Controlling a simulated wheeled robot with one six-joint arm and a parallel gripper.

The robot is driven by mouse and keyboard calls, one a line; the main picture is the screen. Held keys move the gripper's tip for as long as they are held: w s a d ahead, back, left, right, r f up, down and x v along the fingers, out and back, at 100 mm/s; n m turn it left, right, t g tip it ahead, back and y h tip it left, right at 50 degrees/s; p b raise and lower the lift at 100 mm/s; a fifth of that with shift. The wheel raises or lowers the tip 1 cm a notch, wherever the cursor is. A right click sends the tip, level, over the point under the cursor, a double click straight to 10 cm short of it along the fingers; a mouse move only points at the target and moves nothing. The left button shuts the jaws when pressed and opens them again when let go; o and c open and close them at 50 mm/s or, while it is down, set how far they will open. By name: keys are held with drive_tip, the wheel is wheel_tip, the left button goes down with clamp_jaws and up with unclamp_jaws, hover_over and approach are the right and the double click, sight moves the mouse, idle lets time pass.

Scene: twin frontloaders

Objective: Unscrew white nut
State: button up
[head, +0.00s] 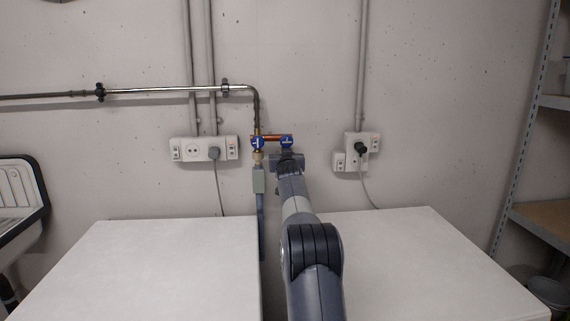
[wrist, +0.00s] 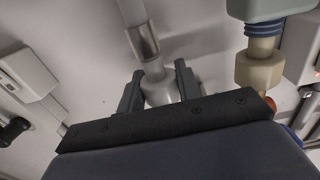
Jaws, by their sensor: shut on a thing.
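The white nut (wrist: 158,92) shows in the wrist view at the end of a grey hose (wrist: 140,42). The two fingers of my gripper (wrist: 158,88) stand on either side of it and are shut on it. The gripper body hides the nut's far end. In the head view my gripper (head: 287,160) is just below the right blue valve (head: 287,141) on the wall, and it hides the nut there.
A second hose with a cream nut (wrist: 257,70) is close beside my gripper. It hangs from the left blue valve (head: 257,142). Sockets (head: 204,149) and (head: 357,150) flank the valves. Two white machine tops (head: 170,265) and (head: 430,260) stand below.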

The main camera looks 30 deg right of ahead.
drive_tip(key=b, duration=0.3)
drive_tip(key=h+b, duration=0.1)
drive_tip(key=b, duration=0.3)
drive_tip(key=shift+s+m, duration=0.1)
drive_tip(key=shift+m, duration=0.2)
drive_tip(key=shift+g+b, duration=0.3)
drive_tip(key=shift+b, duration=0.1)
drive_tip(key=o, duration=0.8)
drive_tip(key=shift+s+r, duration=0.1)
drive_tip(key=shift+s, duration=0.1)
drive_tip(key=shift+c, duration=0.2)
drive_tip(key=shift+o, duration=0.3)
drive_tip(key=shift+a+f, duration=0.15)
drive_tip(key=shift+f, duration=0.1)
drive_tip(key=shift+c, duration=0.2)
